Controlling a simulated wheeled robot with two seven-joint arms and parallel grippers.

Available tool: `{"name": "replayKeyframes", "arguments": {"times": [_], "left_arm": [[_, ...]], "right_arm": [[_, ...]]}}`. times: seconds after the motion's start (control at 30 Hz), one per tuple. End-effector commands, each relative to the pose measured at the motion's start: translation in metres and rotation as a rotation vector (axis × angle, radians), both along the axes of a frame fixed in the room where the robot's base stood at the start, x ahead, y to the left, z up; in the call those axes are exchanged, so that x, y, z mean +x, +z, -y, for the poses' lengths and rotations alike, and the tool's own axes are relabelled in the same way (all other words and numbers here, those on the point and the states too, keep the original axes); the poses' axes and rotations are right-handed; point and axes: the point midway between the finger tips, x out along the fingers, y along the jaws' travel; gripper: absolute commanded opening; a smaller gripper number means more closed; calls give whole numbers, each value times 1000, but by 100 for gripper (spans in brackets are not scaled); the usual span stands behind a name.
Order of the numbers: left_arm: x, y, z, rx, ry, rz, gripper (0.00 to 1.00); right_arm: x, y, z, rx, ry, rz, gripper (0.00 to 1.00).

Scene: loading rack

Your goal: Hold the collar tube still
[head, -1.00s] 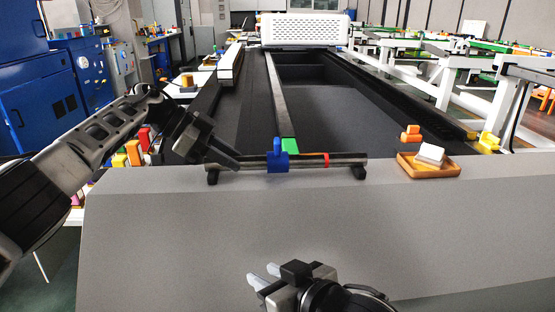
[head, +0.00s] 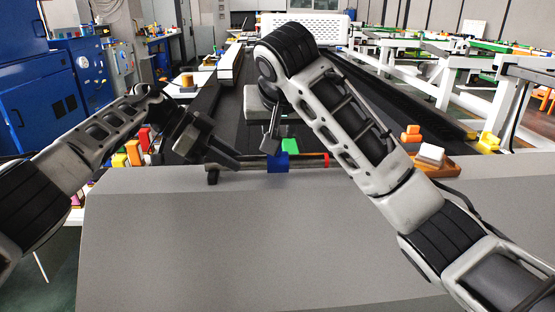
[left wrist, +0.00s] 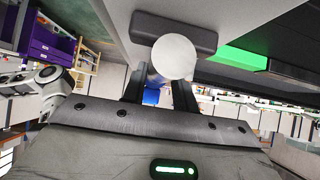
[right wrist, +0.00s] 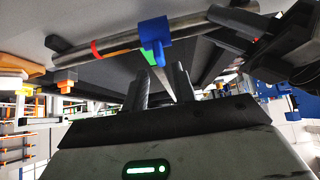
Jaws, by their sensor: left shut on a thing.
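The collar tube (head: 308,161) is a grey metal rod lying level across black supports, with a red ring (head: 327,159) on its right part. A blue collar (head: 278,164) sits around its middle; it also shows in the right wrist view (right wrist: 153,30). My left gripper (head: 236,163) is shut on the tube's left part; the round tube end (left wrist: 174,56) shows between its fingers in the left wrist view. My right gripper (head: 271,150) is over the collar, pointing down. Its fingers (right wrist: 160,75) are apart and empty in the right wrist view, short of the collar.
A green block (head: 290,145) lies just behind the collar. A wooden tray (head: 446,170) with a white block (head: 431,154) stands to the right, partly hidden by my right arm, near orange blocks (head: 411,134). The grey front surface (head: 200,240) is clear.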

Motion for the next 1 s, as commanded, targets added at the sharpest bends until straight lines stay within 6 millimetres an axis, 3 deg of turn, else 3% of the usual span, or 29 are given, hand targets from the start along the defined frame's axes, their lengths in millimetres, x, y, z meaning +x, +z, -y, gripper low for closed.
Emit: {"name": "replayKeyframes", "arguments": {"times": [0.5,1.0], "left_arm": [[0,-1,0,2,0,-1,0],[-1,0,0,2,-4,-2,0]], "right_arm": [[31,-38,1,-3,2,0,27],[41,-53,1,-4,2,-4,27]]}}
